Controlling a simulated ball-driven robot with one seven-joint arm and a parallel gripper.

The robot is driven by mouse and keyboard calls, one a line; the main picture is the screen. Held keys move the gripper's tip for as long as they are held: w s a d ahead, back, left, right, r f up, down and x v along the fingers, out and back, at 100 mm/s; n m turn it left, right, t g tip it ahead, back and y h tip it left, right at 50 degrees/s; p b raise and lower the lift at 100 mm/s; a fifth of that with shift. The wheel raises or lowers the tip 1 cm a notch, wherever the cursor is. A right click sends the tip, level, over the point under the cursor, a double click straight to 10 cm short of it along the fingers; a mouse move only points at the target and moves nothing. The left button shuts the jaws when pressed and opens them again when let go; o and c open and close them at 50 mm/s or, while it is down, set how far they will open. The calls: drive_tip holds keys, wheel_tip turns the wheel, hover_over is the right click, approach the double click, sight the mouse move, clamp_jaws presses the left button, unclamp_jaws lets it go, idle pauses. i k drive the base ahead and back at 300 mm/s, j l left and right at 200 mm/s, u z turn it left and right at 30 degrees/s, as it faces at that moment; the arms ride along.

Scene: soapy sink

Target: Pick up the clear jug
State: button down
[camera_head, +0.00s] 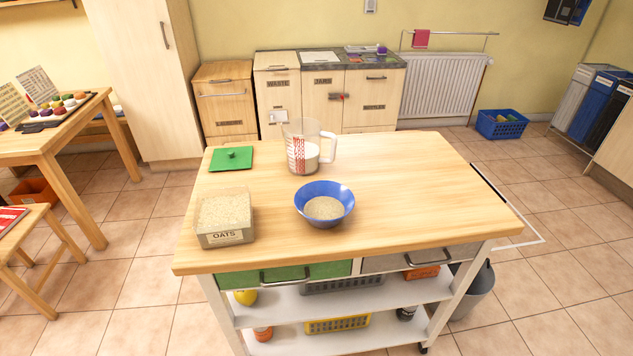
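The clear jug (301,143) stands upright on the wooden top of a kitchen trolley (420,190), towards its back edge. It has red markings on its side and a handle on the right. Something white is inside its lower part. My gripper is not in view.
A blue bowl (324,203) with grainy contents stands in front of the jug. A clear box labelled OATS (224,218) is at front left, and a green lid (231,158) lies left of the jug. The trolley top's right side is clear.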

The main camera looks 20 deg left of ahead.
sight(302, 136)
drive_tip(key=i+l+u, duration=0.25)
drive_tip(key=i, duration=0.4)
drive_tip(key=i+l+u, duration=0.25)
drive_tip(key=i+l, duration=0.25)
drive_tip(key=i, duration=0.1)
